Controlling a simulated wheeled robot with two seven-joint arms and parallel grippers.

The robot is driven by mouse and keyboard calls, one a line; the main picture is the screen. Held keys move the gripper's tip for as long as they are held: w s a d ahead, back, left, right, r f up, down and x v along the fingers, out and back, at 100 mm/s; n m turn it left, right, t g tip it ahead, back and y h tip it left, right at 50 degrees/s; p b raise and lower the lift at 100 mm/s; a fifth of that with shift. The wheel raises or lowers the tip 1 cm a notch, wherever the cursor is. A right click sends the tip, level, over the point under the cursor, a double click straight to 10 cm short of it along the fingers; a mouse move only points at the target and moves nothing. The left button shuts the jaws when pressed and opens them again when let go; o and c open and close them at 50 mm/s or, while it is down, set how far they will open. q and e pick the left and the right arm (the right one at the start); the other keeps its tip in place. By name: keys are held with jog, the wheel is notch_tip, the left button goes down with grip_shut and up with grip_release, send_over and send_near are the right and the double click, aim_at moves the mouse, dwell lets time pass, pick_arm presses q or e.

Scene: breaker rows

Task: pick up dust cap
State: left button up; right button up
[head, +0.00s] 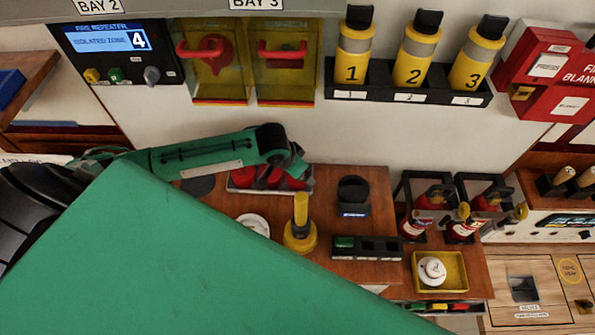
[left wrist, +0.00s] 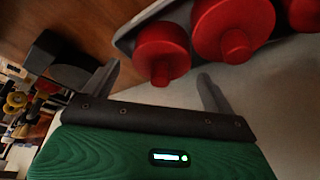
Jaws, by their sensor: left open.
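Several red round caps with knobs (head: 268,177) sit in a grey tray (head: 232,186) at the back of the wooden table in the head view. I take these for the dust caps, but no label confirms it. My left gripper (head: 296,167) is just above and behind the tray, its fingers mostly hidden there. In the left wrist view my left gripper (left wrist: 155,88) is open and empty. One red cap (left wrist: 163,50) lies just beyond the gap between the fingers, and a larger-looking one (left wrist: 232,28) is beside it. My right gripper is not in view.
On the table (head: 375,225) stand a yellow post on a round base (head: 300,232), a black holder (head: 353,192), a black slotted rack (head: 367,247) and a yellow tray (head: 420,283) with a white round piece. The wall is close behind. A large green part of me covers the lower left.

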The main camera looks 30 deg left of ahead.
pick_arm(q)
jog(key=shift+w+f, duration=0.15)
jog(key=shift+f, duration=0.2)
jog(key=c, duration=1)
jog(key=shift+r, duration=0.1)
